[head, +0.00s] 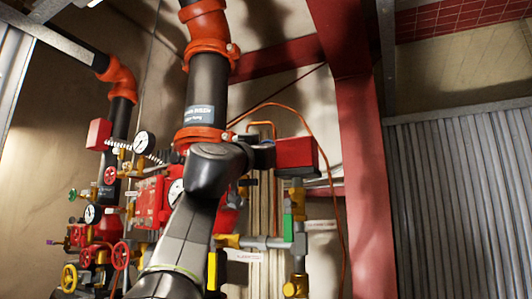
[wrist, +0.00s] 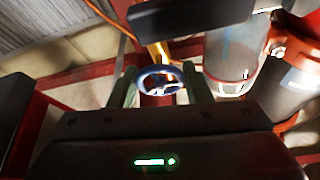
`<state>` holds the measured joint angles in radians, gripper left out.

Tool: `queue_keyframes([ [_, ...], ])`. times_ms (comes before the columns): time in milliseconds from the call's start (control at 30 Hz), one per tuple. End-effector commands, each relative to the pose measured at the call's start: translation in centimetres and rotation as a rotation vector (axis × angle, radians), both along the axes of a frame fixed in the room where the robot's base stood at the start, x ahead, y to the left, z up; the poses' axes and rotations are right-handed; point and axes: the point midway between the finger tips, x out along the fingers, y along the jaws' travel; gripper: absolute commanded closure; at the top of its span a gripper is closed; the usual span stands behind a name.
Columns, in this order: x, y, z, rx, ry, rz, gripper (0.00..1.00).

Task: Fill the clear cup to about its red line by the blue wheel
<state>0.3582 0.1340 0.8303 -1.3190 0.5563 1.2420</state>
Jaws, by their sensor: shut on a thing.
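The blue wheel (wrist: 160,72) shows in the wrist view, tilted, with a pale hub. My gripper (wrist: 161,88) has its two fingers on either side of the wheel and is shut on its rim. A greyish, partly see-through cylinder (wrist: 232,48) stands to the right of the wheel; it may be the clear cup.
Black pipes with orange couplings (head: 208,58) rise behind my arm. Red wheels (head: 121,255), a yellow wheel (head: 69,278) and gauges (head: 144,142) crowd the left. A red box (head: 297,152) and brass valve (head: 296,286) sit close on the right. A red column (head: 362,160) stands further right.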

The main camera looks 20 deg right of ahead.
Motion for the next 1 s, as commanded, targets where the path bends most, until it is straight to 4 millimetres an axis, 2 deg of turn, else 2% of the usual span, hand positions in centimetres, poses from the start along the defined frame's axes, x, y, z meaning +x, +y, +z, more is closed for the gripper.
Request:
queue_keyframes([
  [167,0.0,0.0,-0.1,0.002,0.001,-0.001,0.78],
  [200,0.0,0.0,-0.1,0.002,0.001,-0.001,0.48],
  [267,0.0,0.0,-0.1,0.003,0.0,-0.001,0.36],
  [300,0.0,0.0,-0.1,0.003,0.0,-0.001,0.34],
  [667,-0.3,0.5,-0.4,0.002,-0.001,0.0,0.34],
  [833,-1.7,2.4,-1.7,0.002,-0.004,0.004,0.34],
  [1000,-3.8,5.3,-3.2,0.002,-0.004,0.006,0.34],
])
